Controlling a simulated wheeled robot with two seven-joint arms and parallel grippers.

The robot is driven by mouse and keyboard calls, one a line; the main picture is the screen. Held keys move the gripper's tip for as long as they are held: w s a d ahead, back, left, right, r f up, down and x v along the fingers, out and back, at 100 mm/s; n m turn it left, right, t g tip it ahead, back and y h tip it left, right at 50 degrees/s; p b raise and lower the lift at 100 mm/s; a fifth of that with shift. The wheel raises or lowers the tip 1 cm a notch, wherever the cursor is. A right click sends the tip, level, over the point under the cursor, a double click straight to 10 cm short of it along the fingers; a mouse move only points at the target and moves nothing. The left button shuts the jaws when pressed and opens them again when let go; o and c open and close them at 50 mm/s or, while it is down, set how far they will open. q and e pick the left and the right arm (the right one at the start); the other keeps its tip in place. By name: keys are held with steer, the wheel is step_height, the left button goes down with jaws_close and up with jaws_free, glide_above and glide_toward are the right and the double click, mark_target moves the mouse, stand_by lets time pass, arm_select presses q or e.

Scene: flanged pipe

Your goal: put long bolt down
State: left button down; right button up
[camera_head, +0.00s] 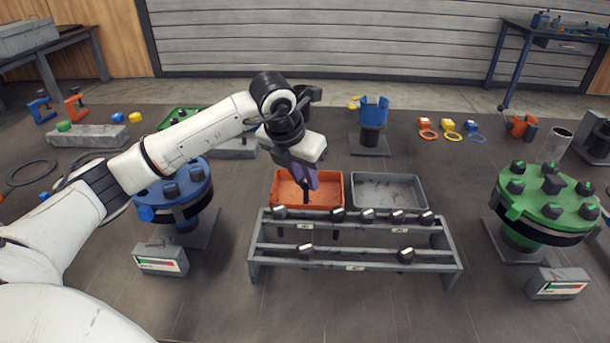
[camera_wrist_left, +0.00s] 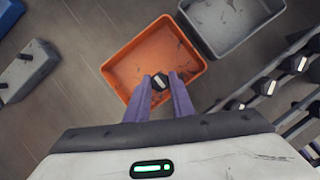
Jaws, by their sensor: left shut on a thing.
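My left gripper (camera_head: 304,180) is shut on a long bolt (camera_wrist_left: 160,82), whose dark hex head shows between the purple fingers in the left wrist view (camera_wrist_left: 173,84). In the head view the gripper is over the orange tray (camera_head: 331,196), with its fingers pointing down. The orange tray (camera_wrist_left: 118,70) looks empty otherwise. A grey bolt rack (camera_head: 357,267) stands in front of the trays and holds several bolts with dark heads. My right gripper does not show.
A grey tray (camera_head: 388,190) sits right of the orange one. A blue flange (camera_head: 183,188) stands at left and a green flange (camera_head: 546,198) at right, both with bolts on top. A blue holder (camera_head: 373,112) stands behind the trays. Small labelled boxes (camera_head: 160,259) sit in front.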

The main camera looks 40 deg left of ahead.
arm_select(q)
steer(key=c, duration=1.5)
jaws_free()
steer(key=shift+c, duration=0.2)
steer(key=v, duration=1.2)
steer(key=shift+r, duration=0.1)
